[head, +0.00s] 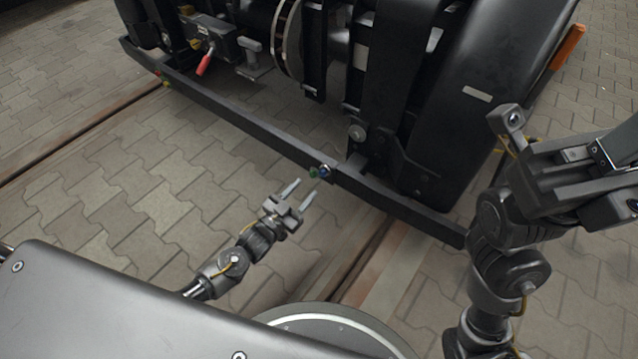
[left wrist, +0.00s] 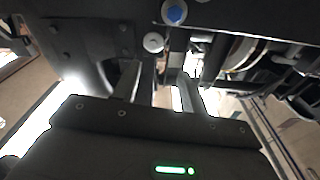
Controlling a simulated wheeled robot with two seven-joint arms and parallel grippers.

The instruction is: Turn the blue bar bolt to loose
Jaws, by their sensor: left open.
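The blue bar bolt (head: 325,171) sits on the dark bar along the bogie's lower edge, beside a green fitting (head: 314,173). In the left wrist view the blue bolt head (left wrist: 174,12) shows near the top, above and ahead of the fingers. My left gripper (head: 306,189) is open and empty, its two fingers pointing at the bar just short of the bolt, apart from it. In the left wrist view its fingers (left wrist: 158,84) show spread. My right arm stands folded at the right; its gripper end is too unclear to read.
The dark bar (head: 230,118) runs along the bogie. A red-handled lever (head: 204,64) is at upper left. A pale round bolt (left wrist: 153,42) sits below the blue one in the wrist view. A rail (head: 372,252) crosses the paving. Paving left of my left gripper is clear.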

